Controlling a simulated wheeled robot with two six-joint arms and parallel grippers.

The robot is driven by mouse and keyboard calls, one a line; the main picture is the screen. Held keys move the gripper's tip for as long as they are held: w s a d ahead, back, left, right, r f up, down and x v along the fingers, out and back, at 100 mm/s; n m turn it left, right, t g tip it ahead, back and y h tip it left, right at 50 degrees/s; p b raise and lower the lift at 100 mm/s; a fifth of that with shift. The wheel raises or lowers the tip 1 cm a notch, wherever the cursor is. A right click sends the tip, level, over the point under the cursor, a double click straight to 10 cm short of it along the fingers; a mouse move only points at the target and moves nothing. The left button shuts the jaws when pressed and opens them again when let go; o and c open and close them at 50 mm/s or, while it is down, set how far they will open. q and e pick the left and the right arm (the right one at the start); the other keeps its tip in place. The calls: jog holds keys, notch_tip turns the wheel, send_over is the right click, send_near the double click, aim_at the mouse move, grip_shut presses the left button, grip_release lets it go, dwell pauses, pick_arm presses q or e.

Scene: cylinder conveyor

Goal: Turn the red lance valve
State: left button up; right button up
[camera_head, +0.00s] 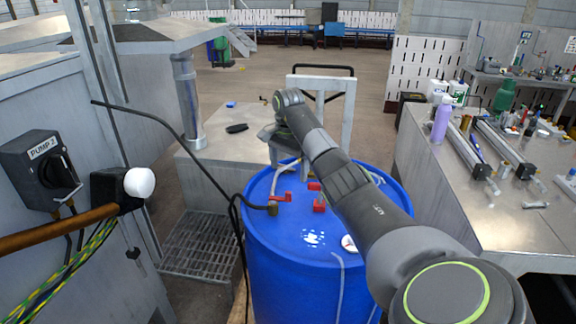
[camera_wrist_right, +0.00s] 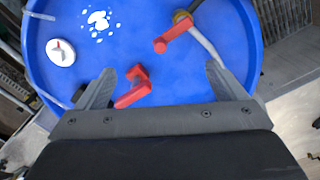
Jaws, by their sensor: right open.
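A blue drum (camera_head: 300,265) stands at the centre of the head view. On its lid is a red lever (camera_head: 281,197) beside a brass fitting and a dark hose; the lever also shows in the right wrist view (camera_wrist_right: 174,33). A second red handle (camera_head: 319,204) stands to its right; in the wrist view this handle (camera_wrist_right: 133,87) appears between my open fingers, nearer the left one. I cannot tell which is the lance valve. My right gripper (camera_wrist_right: 160,82) is open and empty over the drum's far side, its fingers partly hidden in the head view. My left gripper is out of view.
A PUMP 2 switch box (camera_head: 38,168) and a copper-coloured pipe (camera_head: 60,232) are at the left. The dark hose (camera_head: 160,119) arcs to the drum. A white round cap (camera_head: 349,243) sits on the lid. A cluttered metal bench (camera_head: 445,185) stands at the right.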

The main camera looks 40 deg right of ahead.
aim_at(287, 192)
notch_tip(287, 192, down, 10)
jog(key=b, duration=0.5)
jog(key=shift+r, duration=0.2)
jog(key=c, duration=1.5)
jog(key=shift+s+d+r, duration=0.1)
jog(key=shift+s+d, duration=0.05)
grip_shut()
jog(key=shift+c, duration=1)
grip_release()
jog(key=shift+w+a, duration=0.2)
jog(key=shift+a, duration=0.05)
jog(key=shift+o, duration=0.4)
jog(key=shift+r, duration=0.1)
